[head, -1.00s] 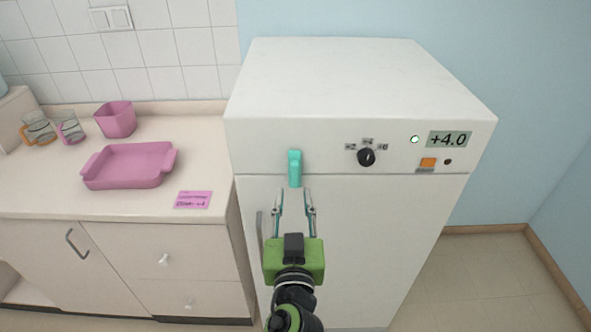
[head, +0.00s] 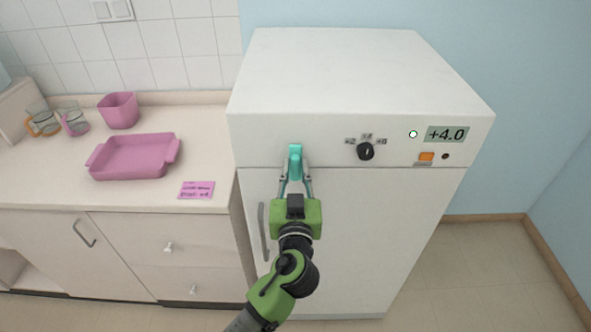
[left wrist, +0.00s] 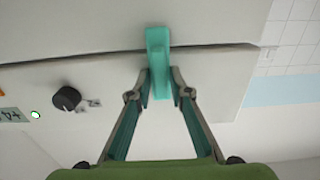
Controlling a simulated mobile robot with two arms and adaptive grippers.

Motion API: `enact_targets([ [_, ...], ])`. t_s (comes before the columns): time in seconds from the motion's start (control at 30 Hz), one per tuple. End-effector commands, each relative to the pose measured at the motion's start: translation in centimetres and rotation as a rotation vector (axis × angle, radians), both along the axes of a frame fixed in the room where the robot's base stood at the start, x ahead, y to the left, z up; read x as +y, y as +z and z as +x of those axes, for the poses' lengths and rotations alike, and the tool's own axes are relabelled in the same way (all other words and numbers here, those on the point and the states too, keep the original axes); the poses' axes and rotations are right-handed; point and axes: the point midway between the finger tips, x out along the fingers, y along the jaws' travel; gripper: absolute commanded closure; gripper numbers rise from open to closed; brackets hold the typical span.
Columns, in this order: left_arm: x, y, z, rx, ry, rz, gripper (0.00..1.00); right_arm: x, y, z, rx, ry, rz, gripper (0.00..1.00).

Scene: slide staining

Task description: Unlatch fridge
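The white fridge (head: 345,235) stands to the right of the counter, its door shut. The teal latch (head: 295,160) sits upright across the seam at the door's upper left; it also shows in the left wrist view (left wrist: 158,50). My left gripper (head: 295,170) is at the latch's lower end. In the left wrist view its fingertips (left wrist: 160,82) lie on either side of the latch, close to or touching it; firm contact is hard to tell. The fridge handle (head: 263,232) is left of my gripper. My right gripper is not in view.
The fridge panel has a black dial (head: 365,151), an orange button (head: 426,156) and a +4.0 display (head: 447,134). The floor at right is clear.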

Motion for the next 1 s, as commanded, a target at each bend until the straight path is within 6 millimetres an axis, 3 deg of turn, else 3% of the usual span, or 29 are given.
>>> enact_targets([
  [0.47,-0.1,-0.1,0.0,-0.001,0.000,0.103,1.00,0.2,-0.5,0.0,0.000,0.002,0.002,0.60],
  [1.0,-0.4,-0.1,0.0,0.000,0.001,0.582,1.00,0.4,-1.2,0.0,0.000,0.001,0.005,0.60],
])
